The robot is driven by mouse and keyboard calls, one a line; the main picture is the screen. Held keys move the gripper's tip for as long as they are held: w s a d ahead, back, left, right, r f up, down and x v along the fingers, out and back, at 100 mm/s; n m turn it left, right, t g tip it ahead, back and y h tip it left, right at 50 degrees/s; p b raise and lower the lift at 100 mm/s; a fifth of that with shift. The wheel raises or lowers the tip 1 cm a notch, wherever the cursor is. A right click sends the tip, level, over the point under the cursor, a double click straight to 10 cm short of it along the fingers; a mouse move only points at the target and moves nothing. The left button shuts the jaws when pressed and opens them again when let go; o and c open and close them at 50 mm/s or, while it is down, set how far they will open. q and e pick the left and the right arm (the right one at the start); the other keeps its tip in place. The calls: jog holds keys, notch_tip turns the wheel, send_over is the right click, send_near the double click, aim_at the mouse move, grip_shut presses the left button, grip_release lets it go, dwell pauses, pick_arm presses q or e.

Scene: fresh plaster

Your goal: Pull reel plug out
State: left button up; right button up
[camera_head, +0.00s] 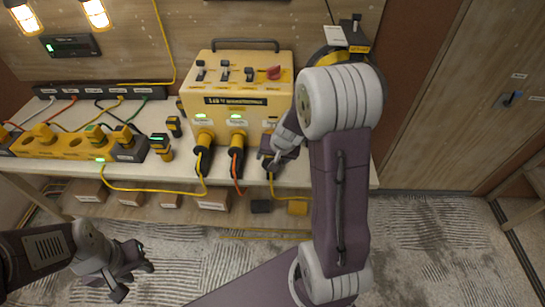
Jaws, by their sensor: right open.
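A yellow power box (240,88) stands on the workbench with sockets along its lower front. A black plug with an orange cable (237,158) sits in the middle socket, and another black plug (204,155) sits in the left one. My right gripper (271,160) is open at the rightmost socket, around or just in front of a dark plug whose yellow cable (272,187) hangs below; the gripper hides most of this plug. A round yellow-and-black reel (333,53) is partly hidden behind my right arm. My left gripper (134,280) is open and empty, low over the floor.
A yellow power strip (68,146) with several plugs and a black strip (90,92) lie on the left of the workbench (160,178). Loose cables cross its front edge. Boxes (212,199) sit on the shelf below. A wooden door (490,90) is at right.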

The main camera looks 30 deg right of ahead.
jog(key=p+v, duration=0.3)
jog(key=v, duration=0.5)
jog(key=shift+s+r+p, duration=0.2)
jog(key=shift+r+p, duration=0.1)
jog(key=shift+r, duration=0.05)
jog(key=shift+a, duration=0.1)
jog(key=shift+a, duration=0.1)
